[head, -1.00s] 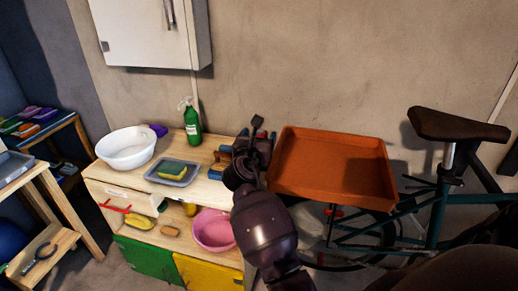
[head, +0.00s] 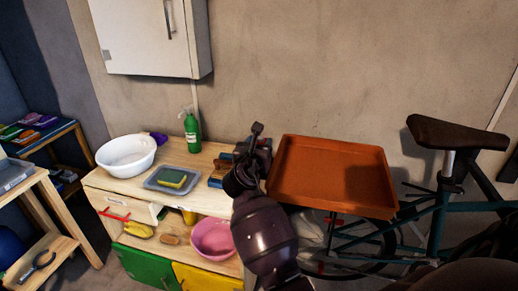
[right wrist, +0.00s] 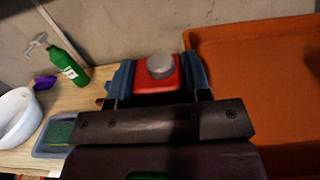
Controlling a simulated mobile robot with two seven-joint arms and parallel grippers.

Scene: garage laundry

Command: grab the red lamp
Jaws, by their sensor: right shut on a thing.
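The red lamp (right wrist: 167,78), a red body with a round grey knob on top, shows in the right wrist view between the two blue-padded fingers of my right gripper (right wrist: 158,82). The fingers touch it on both sides, and the gripper is shut on it. In the head view my right gripper (head: 252,152) is at the right end of the wooden workbench (head: 112,180), and the lamp is hidden behind the gripper and wrist. Whether the lamp's underside touches the bench cannot be told. My left gripper is not in view.
An orange tray (head: 325,165) stands right beside the gripper, with a bicycle (head: 440,190) behind and right of it. A wall cabinet (head: 145,35) hangs above.

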